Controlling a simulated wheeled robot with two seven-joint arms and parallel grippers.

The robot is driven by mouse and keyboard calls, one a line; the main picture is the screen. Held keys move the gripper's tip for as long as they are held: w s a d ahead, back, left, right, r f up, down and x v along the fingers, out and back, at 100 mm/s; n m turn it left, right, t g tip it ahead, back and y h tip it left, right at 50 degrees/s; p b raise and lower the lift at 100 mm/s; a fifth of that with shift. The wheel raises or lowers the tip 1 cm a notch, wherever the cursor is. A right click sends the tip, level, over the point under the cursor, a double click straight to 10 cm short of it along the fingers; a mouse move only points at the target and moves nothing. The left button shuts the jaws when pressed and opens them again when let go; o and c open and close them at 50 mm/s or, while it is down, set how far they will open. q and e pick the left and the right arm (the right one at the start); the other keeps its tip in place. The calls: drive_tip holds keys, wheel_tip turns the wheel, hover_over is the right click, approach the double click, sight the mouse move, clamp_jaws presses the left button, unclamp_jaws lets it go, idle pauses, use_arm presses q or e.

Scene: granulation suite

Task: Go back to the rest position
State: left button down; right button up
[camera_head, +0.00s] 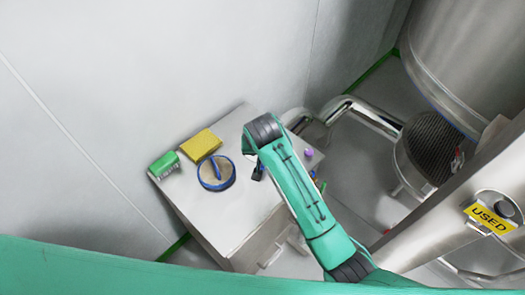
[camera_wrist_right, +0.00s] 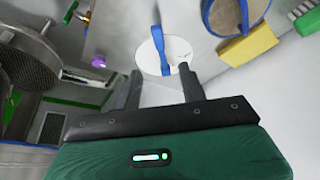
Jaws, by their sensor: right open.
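My right arm reaches over the metal cabinet (camera_head: 235,222) in the head view, and its gripper is mostly hidden behind my own wrist there. In the right wrist view my right gripper (camera_wrist_right: 160,82) is open, its two dark fingers apart with nothing held between them. A white round disc (camera_wrist_right: 172,52) with a blue strap shows beyond the fingertips; I cannot tell how far away it is. My left gripper is not in view.
On the cabinet are a blue-rimmed round item (camera_head: 208,180), a yellow sponge (camera_head: 201,144) and a green brush (camera_head: 163,165). A small purple item (camera_head: 308,154) is right of my arm. Steel pipes and a vessel (camera_head: 470,50) with a USED label (camera_head: 490,217) stand at right.

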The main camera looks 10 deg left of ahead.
idle(0.4)
drive_tip(key=s+d+f+g, duration=0.1)
drive_tip(key=s+d+f, duration=0.2)
drive_tip(key=s+d, duration=0.4)
drive_tip(key=s+d+f, duration=0.3)
drive_tip(key=s+d, duration=0.4)
drive_tip(key=d, duration=0.1)
drive_tip(key=s+d+r, duration=0.3)
drive_tip(key=s+d, duration=1)
drive_tip(key=s, duration=0.2)
wheel_tip(320, 180, down, 31)
drive_tip(key=g+b, duration=0.1)
drive_tip(key=s+d+f, duration=0.1)
drive_tip(key=s+f, duration=0.9)
drive_tip(key=s+d+f+n+g+b, duration=0.1)
drive_tip(key=s+d+f, duration=0.1)
drive_tip(key=s+f, duration=0.8)
drive_tip(key=shift+d+f+g+h, duration=0.3)
drive_tip(key=shift+f, duration=0.45)
